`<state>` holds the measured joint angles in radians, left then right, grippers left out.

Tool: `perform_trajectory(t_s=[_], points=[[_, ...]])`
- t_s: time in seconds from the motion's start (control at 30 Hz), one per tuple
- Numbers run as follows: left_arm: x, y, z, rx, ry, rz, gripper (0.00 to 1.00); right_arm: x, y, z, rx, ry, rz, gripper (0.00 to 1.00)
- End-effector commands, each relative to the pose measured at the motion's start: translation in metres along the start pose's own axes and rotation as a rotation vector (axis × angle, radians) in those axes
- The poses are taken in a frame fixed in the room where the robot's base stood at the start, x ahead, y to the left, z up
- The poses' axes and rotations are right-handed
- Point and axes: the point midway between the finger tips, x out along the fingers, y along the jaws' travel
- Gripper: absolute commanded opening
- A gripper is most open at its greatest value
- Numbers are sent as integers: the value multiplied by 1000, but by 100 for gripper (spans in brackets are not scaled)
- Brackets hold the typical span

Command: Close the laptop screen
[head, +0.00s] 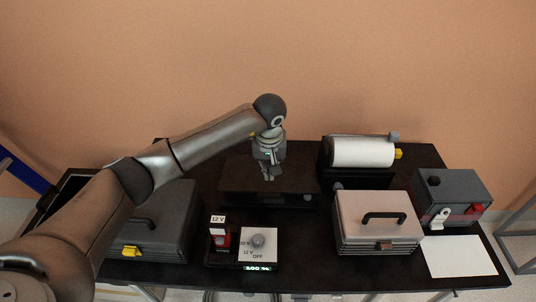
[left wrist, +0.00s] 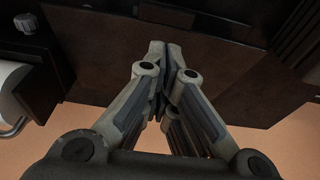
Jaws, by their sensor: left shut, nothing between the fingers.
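A dark flat panel (head: 235,178), which looks like the laptop, is at the middle of the black table. I cannot tell how far its screen is tilted. My left gripper (head: 268,177) points down over the panel, with its fingers together and empty. In the left wrist view the gripper (left wrist: 165,52) is in front of a broad dark brown panel (left wrist: 225,85); whether the fingertips touch it is unclear. My right gripper is in neither view.
A paper roll on a holder (head: 362,152) stands right of the panel. A light case (head: 375,222) and a dark box (head: 452,195) are at the right, near a white sheet (head: 465,256). A grey case (head: 165,220) is at the left; a switch box (head: 258,243) is in front.

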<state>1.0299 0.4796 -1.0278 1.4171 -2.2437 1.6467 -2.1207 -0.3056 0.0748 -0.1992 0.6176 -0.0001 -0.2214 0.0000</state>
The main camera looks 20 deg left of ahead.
Motion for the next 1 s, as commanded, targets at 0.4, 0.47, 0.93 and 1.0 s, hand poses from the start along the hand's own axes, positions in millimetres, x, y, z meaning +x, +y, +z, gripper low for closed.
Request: perform_trajectory(t_s=[0.4, 0.47, 0.93, 1.0], points=[[52, 0, 15, -1, -1, 1, 0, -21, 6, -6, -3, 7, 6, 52], [55, 0, 16, -1, 0, 0, 0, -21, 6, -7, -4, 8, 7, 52], [61, 0, 18, 0, 2, 0, 0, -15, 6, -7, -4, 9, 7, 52], [66, 0, 19, 0, 4, 1, 0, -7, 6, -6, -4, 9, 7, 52]])
